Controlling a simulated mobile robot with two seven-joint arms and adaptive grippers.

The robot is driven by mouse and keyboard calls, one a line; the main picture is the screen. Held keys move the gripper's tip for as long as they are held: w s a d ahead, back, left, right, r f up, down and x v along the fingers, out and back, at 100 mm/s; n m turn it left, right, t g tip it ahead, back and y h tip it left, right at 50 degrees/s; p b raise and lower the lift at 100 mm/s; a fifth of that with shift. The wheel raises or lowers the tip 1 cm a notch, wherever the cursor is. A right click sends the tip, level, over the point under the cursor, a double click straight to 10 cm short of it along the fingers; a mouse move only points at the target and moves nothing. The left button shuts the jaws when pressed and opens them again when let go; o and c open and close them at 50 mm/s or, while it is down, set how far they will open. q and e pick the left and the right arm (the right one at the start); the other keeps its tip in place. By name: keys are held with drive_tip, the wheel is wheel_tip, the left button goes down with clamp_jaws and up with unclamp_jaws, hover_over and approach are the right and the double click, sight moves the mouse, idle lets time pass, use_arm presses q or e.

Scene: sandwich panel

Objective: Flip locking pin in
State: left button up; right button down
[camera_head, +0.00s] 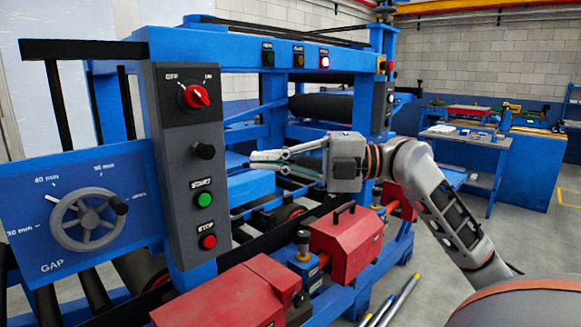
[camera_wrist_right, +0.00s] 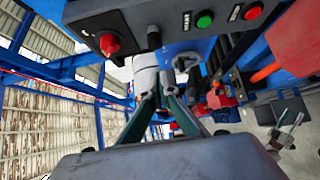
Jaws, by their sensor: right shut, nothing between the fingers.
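A dark grey control panel (camera_head: 188,170) stands on the blue machine frame. It carries a red OFF/ON switch (camera_head: 195,96), a black knob (camera_head: 204,151), a green START button (camera_head: 204,200) and a red STOP button (camera_head: 208,241). I cannot tell for sure which part is the locking pin. My right gripper (camera_head: 254,160) is shut and empty, in the air right of the black knob and apart from it in the picture. In the right wrist view, its fingers (camera_wrist_right: 158,88) point toward the machine, with the black knob (camera_wrist_right: 153,37) above them. My left gripper is not in view.
A blue GAP plate with a grey handwheel (camera_head: 88,219) is at the left. Red covers (camera_head: 345,240) and a blue block with a metal post (camera_head: 303,262) sit below my right gripper. Blue workbenches (camera_head: 470,140) stand behind at right.

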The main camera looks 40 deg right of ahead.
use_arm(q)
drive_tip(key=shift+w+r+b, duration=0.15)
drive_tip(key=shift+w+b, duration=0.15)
use_arm(e)
drive_tip(key=shift+v, duration=2.3)
